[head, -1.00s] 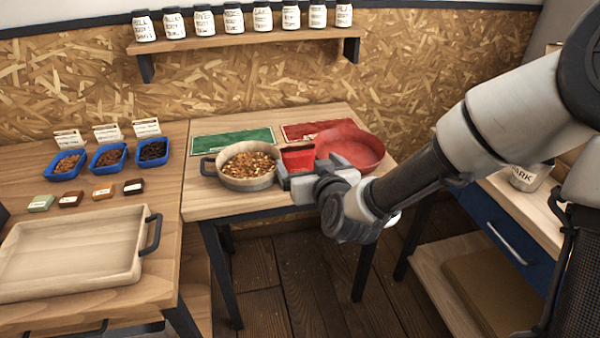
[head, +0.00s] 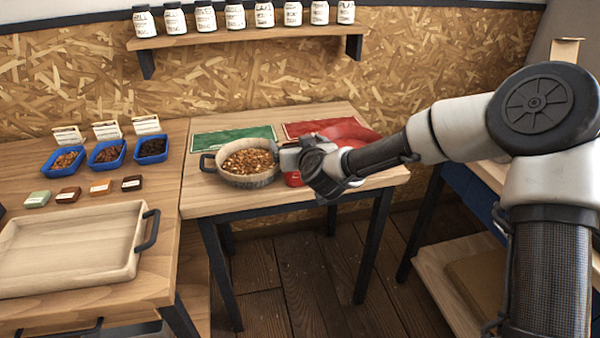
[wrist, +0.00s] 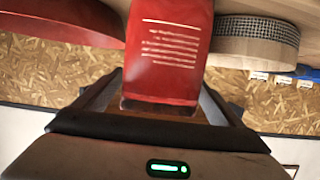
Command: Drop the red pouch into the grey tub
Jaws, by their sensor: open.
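The red pouch (wrist: 168,50) fills the upper middle of the wrist view, with white print on its face. In the head view only a small red part of the pouch (head: 293,180) shows below my gripper (head: 289,160). My gripper is open, with its dark fingers on either side of the pouch's near end in the wrist view (wrist: 160,98). I cannot tell whether the fingers touch it. The pouch is at the small wooden table, between the round bean pan and the red bowl. I cannot make out a grey tub in either current view.
The pan of beans (head: 249,165) stands close left of my gripper. The red bowl (head: 345,132) is partly hidden behind my arm. Green (head: 233,138) and red (head: 322,128) mats lie behind. A wooden tray (head: 75,248) and blue dishes (head: 108,153) occupy the left table.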

